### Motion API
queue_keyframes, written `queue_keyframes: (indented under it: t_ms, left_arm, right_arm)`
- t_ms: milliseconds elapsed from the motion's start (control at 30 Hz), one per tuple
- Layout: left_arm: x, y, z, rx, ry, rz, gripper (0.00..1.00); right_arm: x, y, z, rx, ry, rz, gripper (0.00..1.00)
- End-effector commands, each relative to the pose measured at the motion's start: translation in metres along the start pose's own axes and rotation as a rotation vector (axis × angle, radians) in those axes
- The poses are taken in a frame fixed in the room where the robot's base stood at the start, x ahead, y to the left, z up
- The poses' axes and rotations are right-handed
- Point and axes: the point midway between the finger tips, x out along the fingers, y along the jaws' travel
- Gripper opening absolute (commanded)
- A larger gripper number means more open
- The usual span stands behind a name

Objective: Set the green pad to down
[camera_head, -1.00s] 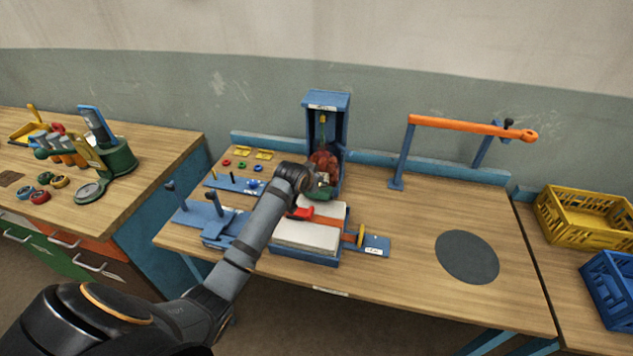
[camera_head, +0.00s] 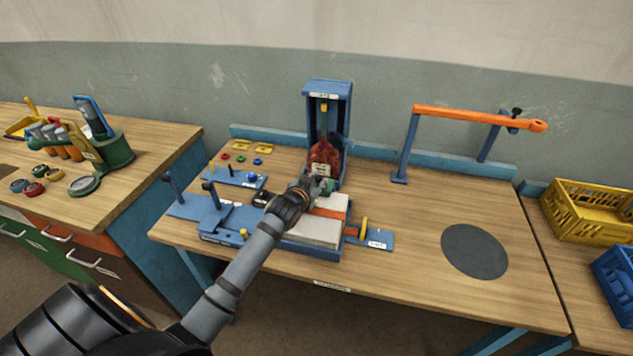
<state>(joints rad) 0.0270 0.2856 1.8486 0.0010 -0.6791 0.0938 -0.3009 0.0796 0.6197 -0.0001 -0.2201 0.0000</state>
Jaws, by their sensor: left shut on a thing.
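The green pad (camera_head: 329,187) shows as a small green patch at the foot of the blue upright stand (camera_head: 346,120). My left gripper (camera_head: 319,186) reaches it from the front left and is shut on it; the fingers hide most of the pad. A red bottle-shaped piece (camera_head: 325,157) with a pale label stands in the blue stand just behind the gripper. My right gripper is out of view.
Blue fixtures with posts (camera_head: 224,218) stand to the left. An orange bar (camera_head: 465,117) rises at the right. The table around the dark disc (camera_head: 474,251) is clear.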

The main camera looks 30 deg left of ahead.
Motion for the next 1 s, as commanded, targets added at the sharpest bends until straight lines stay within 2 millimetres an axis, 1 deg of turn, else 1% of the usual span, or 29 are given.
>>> queue_keyframes:
  t_ms: [200, 233, 367, 400, 633, 733, 867, 1000]
  left_arm:
    - [0.000, 0.001, 0.002, -0.002, -0.004, 0.001, 0.00]
    - [0.000, 0.001, 0.002, -0.002, -0.004, 0.001, 0.30]
    - [0.000, 0.001, 0.002, -0.002, -0.004, 0.001, 0.48]
    - [0.000, 0.000, 0.002, -0.002, -0.004, 0.001, 0.49]
    - [0.000, 0.000, 0.001, -0.001, -0.003, 0.001, 0.49]
    - [-0.005, 0.000, 0.002, 0.000, -0.004, 0.000, 0.49]
    - [-0.029, 0.000, 0.002, 0.002, -0.003, 0.002, 0.49]
    - [-0.065, 0.001, 0.002, 0.005, -0.004, 0.003, 0.49]
  right_arm:
    - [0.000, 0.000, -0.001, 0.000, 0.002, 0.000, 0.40]
    - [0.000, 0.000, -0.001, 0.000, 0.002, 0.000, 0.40]
    - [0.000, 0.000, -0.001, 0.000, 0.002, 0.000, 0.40]
    - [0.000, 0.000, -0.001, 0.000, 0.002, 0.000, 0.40]
    - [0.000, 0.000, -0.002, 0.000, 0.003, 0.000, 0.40]
    - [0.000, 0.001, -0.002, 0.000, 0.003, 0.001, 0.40]
    - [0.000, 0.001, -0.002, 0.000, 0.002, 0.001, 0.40]
    - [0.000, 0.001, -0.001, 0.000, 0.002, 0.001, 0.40]
